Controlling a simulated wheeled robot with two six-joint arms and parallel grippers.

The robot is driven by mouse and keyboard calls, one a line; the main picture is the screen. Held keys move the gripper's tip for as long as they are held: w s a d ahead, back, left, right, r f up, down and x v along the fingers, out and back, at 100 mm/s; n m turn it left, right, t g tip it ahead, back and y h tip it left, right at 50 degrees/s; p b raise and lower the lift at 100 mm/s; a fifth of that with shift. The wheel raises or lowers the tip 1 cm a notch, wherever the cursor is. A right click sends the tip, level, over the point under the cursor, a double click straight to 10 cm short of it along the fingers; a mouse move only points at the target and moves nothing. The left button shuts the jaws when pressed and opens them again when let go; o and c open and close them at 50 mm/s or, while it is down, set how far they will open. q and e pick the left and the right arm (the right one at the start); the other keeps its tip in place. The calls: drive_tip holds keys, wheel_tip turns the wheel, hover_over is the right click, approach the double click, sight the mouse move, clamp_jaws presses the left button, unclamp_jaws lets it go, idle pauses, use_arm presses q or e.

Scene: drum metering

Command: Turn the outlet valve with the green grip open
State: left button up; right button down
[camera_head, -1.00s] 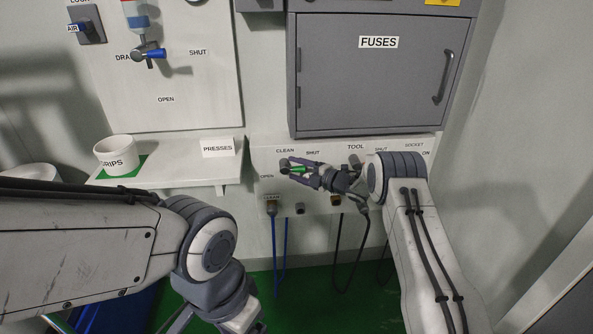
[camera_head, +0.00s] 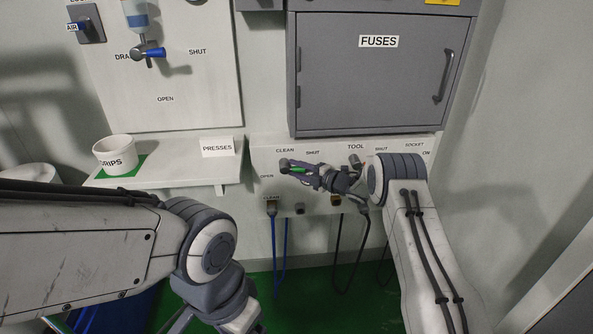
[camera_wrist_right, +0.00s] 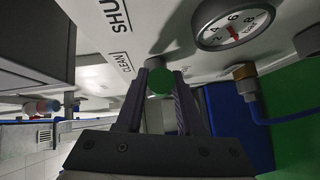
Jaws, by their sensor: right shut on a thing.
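The outlet valve's green grip (camera_head: 298,170) sticks out at the left of the low wall panel, below the CLEAN label and between OPEN and SHUT. Its dark hub (camera_head: 284,163) shows at its left end. My right gripper (camera_head: 300,170) is shut on the grip, reaching in from the right. In the right wrist view the round green end (camera_wrist_right: 160,82) sits between the two fingertips, one on each side. The grip's far part is hidden behind them. My left arm crosses the lower left; its gripper is out of the picture.
A TOOL valve (camera_head: 355,161) is right of my right gripper. A blue hose (camera_head: 273,240) and a dark cable (camera_head: 337,240) hang below the panel. A shelf (camera_head: 190,178) with a white cup (camera_head: 114,150) is at left. The grey FUSES cabinet (camera_head: 375,90) is above.

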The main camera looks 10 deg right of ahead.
drive_tip(key=shift+f+b, duration=0.5)
drive_tip(key=shift+b, duration=0.25)
drive_tip(key=a+f+m+t+b, duration=0.1)
drive_tip(key=m+t+b, duration=0.2)
drive_tip(key=m+b, duration=0.2)
drive_tip(key=a+f+m+t+b, duration=0.1)
drive_tip(key=m+t+b, duration=0.3)
drive_tip(key=b, duration=0.2)
drive_tip(key=a+f+m+t+b, duration=0.1)
drive_tip(key=m+t+b, duration=0.3)
drive_tip(key=m+b, duration=0.1)
drive_tip(key=shift+f+m+b, duration=0.15)
drive_tip(key=shift+m+b, duration=0.15)
drive_tip(key=shift+b, duration=0.15)
drive_tip(key=m+t+h, duration=0.1)
drive_tip(key=m+t+h+b, duration=0.1)
drive_tip(key=m, duration=0.1)
drive_tip(key=m+h+b, duration=0.1)
drive_tip(key=m+h, duration=0.1)
drive_tip(key=shift+a+t, duration=0.35)
drive_tip(key=shift+t, duration=0.05)
drive_tip(key=shift+a+r+m+t+h+b, duration=0.1)
drive_tip(key=shift+m+t+h+b, duration=0.2)
drive_tip(key=shift+m+h, duration=0.4)
drive_tip(key=shift+a+r+m+t+h+b, duration=0.1)
drive_tip(key=shift+m+t+h+b, duration=0.15)
drive_tip(key=shift+m+h, duration=0.45)
drive_tip(key=shift+r+m, duration=0.1)
drive_tip(key=shift+m, duration=0.3)
